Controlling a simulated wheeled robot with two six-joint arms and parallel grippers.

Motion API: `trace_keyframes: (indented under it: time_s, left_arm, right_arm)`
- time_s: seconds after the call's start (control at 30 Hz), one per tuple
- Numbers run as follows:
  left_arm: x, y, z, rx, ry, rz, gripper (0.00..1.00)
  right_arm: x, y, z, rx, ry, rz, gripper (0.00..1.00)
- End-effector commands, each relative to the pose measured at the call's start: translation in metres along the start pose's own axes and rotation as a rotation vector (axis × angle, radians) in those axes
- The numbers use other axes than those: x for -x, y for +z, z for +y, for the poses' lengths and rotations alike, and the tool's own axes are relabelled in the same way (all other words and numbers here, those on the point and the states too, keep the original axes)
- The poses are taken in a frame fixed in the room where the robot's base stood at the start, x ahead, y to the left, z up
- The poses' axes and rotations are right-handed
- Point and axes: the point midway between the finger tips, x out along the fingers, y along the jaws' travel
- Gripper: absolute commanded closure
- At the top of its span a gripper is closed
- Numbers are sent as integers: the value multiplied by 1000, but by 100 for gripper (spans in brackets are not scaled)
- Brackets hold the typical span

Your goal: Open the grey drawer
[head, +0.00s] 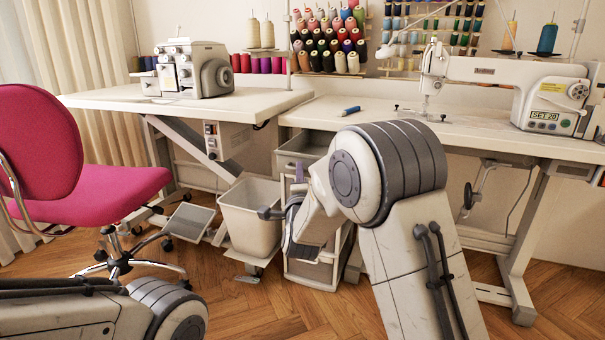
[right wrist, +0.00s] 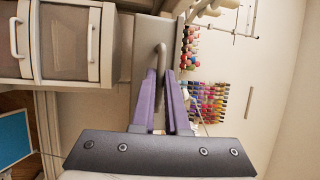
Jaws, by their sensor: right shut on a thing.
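The grey drawer (head: 303,143) is at the top of a drawer unit under the sewing table. In the head view its inside shows from above, so it stands at least partly pulled out. The right wrist view shows the drawer's grey side (right wrist: 148,28) and its handle (right wrist: 161,50). My right gripper (right wrist: 163,78) has its purple fingers shut on the handle. In the head view, my arm hides most of this gripper (head: 298,174) and the handle. My left arm is at the lower left, with its gripper out of view.
White drawers with handles (right wrist: 93,45) sit below the grey one. A white bin (head: 250,215) stands left of the unit. A pink chair (head: 95,190) is at the left. The sewing table (head: 375,115) carries a sewing machine (head: 545,95) and a blue item (head: 350,111).

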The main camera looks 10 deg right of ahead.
Motion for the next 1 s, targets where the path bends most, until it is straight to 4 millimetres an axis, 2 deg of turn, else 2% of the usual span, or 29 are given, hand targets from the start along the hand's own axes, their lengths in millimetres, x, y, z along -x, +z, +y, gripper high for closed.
trace_keyframes:
  time_s: [0.2, 0.23, 0.27, 0.3, 0.67, 0.77, 1.0]
  left_arm:
    - [0, 0, 0, 0, 0, 0, 50]
    - [0, 0, 0, 0, 0, 0, 50]
    - [0, 0, 0, 0, 0, 0, 50]
    - [0, 0, 0, 0, 0, 0, 50]
    - [2, 0, 0, 0, 0, 0, 50]
    - [5, 0, 0, 0, 0, 0, 50]
    - [17, -1, 1, 0, 0, 0, 50]
  right_arm:
    - [0, -4, 2, -2, 4, 14, 100]
    - [0, -4, 2, -2, 4, 14, 76]
    - [0, -3, 2, -2, 4, 13, 65]
    - [0, -3, 2, -2, 4, 11, 58]
    - [3, 0, 0, -2, 3, 6, 58]
    - [14, 0, 0, -1, 4, 5, 58]
    - [62, 0, 0, 0, 7, 5, 58]
